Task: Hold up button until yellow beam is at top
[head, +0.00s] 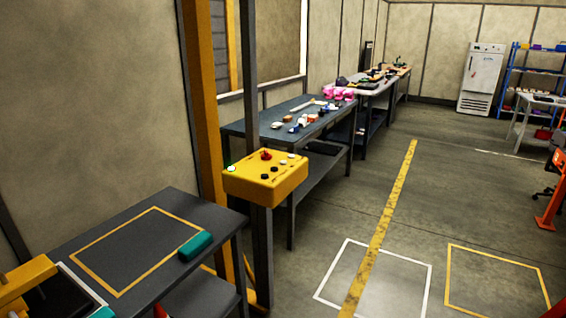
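A yellow control box (265,182) is fixed to a dark upright post (252,100) near the middle of the head view. On its top are a red knob or switch (266,155) and several small black and white buttons. I cannot read which button is up. A tall yellow-orange upright (203,110) stands just left of the box and runs out of the top of the picture. I cannot tell whether it is the yellow beam or part of the frame. I cannot make out my gripper in this view.
A dark table (178,212) with an orange outlined square and a teal object (192,246) stands at the lower left. A white fridge (482,78) stands far right. The floor right of the box is open.

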